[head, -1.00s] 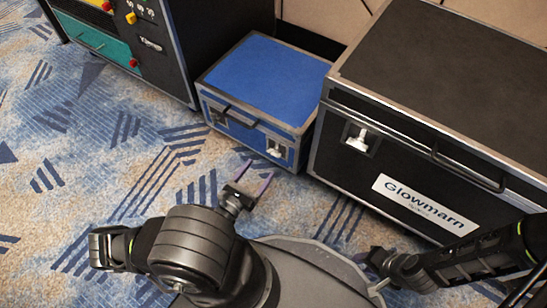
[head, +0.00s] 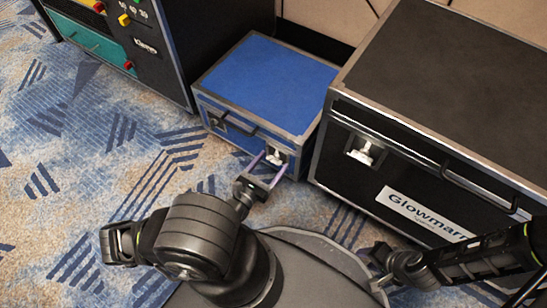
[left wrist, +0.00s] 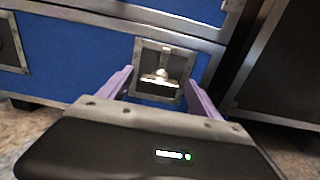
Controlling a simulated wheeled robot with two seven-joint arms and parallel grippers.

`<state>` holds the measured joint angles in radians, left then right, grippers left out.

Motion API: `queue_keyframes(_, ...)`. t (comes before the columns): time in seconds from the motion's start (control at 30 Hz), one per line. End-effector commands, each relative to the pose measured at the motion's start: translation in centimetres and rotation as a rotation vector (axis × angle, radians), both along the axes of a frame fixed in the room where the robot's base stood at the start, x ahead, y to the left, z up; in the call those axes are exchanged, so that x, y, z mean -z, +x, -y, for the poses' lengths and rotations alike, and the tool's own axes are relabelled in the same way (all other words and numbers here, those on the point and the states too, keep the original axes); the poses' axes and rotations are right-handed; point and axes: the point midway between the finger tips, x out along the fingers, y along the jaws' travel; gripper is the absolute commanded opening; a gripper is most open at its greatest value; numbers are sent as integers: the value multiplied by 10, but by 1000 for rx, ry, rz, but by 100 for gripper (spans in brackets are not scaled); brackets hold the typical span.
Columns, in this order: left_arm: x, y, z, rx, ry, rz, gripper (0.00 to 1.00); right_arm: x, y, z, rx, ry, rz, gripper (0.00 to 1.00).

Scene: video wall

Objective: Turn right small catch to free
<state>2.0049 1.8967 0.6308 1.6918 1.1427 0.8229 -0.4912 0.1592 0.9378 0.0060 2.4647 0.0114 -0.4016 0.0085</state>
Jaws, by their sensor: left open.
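The small blue case (head: 265,85) stands on the carpet, and its front also fills much of the left wrist view (left wrist: 75,55). Its right small catch (head: 277,157) is a silvery piece in a recessed metal plate; in the left wrist view the catch (left wrist: 160,77) lies between my fingers. My left gripper (head: 275,160) is open, its two purple fingers pointing at the case front, one either side of the catch. I cannot tell whether they touch it. My right gripper (head: 380,256) is low at the right, away from the case; its fingers are not clear.
The case's left catch (head: 216,122) and black handle (head: 234,122) are on the same front. A large black case (head: 440,75) stands close on the right, with its own catch (head: 364,151). A black equipment rack (head: 160,45) stands at the left. The carpet at the left is clear.

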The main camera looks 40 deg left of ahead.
Motion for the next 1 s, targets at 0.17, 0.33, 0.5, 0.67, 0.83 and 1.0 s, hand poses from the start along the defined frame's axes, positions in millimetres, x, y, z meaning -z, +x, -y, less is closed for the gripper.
queue_keyframes(0.17, 0, 0, 0, -1, 0, 0, 73, 0, 0, 0, 0, 0, 0, 36)
queue_keyframes(0.33, 0, 0, 0, 0, 0, 0, 64, 0, 0, 0, 0, 0, 0, 36)
queue_keyframes(0.5, 0, 0, 0, 0, 0, 0, 50, 0, 0, 0, 0, 0, -1, 36)
queue_keyframes(0.67, 0, 0, 0, 0, 0, 0, 37, 0, 0, 0, 0, 0, 0, 36)
queue_keyframes(0.83, 0, 0, 0, 0, 0, 0, 23, 0, 0, 0, 0, 0, 0, 36)
queue_keyframes(1.0, 0, 0, 0, 1, 0, 0, 10, 0, 0, 0, 0, 0, 0, 36)
